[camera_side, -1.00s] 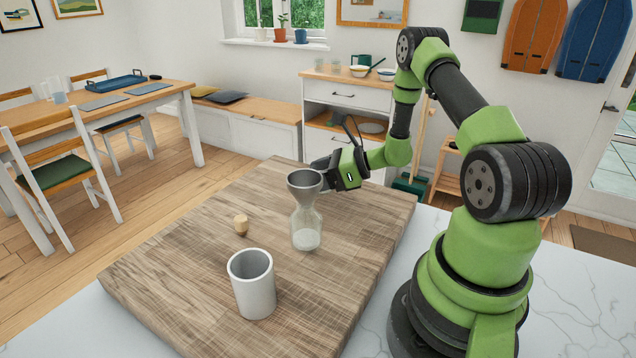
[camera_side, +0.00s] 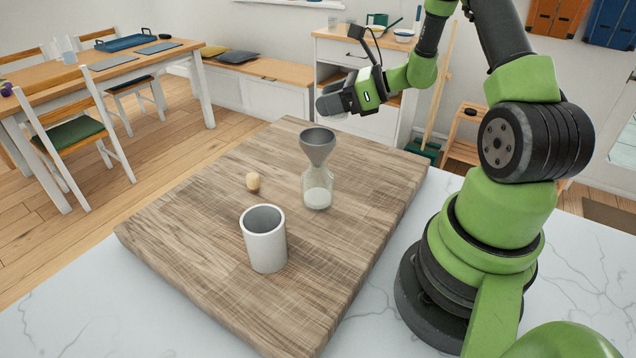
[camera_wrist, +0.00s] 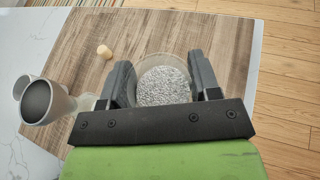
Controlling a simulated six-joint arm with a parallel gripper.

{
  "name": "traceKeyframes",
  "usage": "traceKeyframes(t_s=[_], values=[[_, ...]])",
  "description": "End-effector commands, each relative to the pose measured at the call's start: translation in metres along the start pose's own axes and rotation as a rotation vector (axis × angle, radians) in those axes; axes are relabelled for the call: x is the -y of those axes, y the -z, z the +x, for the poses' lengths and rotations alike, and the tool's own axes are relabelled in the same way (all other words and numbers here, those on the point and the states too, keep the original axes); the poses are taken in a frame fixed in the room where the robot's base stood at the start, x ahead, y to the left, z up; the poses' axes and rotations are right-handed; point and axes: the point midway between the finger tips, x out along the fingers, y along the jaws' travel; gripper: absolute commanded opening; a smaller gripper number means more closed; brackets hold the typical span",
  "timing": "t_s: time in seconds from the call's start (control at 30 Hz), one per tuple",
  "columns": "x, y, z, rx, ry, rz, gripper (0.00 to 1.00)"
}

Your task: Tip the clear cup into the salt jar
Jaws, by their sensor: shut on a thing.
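My gripper (camera_side: 338,102) is raised above the far part of the board, behind and above the funnel. In the wrist view its fingers (camera_wrist: 163,87) are shut around the clear cup (camera_wrist: 171,59), which holds pale grains. The cup is hard to make out in the side view. The salt jar (camera_side: 317,187) is clear glass, upright on the board, with white salt at the bottom. A grey funnel (camera_side: 318,146) sits in its mouth, and shows at the left in the wrist view (camera_wrist: 37,100). The gripper is apart from the funnel.
A white mug-like cup (camera_side: 265,246) stands in front of the jar. A small wooden stopper (camera_side: 253,183) lies to the jar's left. The wooden board (camera_side: 190,215) is otherwise clear and rests on a marble counter (camera_side: 70,315).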

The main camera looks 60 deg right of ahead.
Motion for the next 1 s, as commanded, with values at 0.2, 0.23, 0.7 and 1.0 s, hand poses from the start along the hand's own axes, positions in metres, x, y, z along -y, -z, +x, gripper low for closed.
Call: traceKeyframes(t_s=[0.2, 0.23, 0.7, 1.0], values=[[-0.004, -0.006, 0.004, 0.0, -0.04, -0.024, 0.29], [-0.007, -0.009, 0.005, -0.001, -0.063, -0.035, 0.29], [-0.112, -0.064, 0.022, -0.032, -0.945, -0.464, 0.29], [-0.144, -0.069, 0.005, -0.02, -1.365, -0.674, 0.29]])
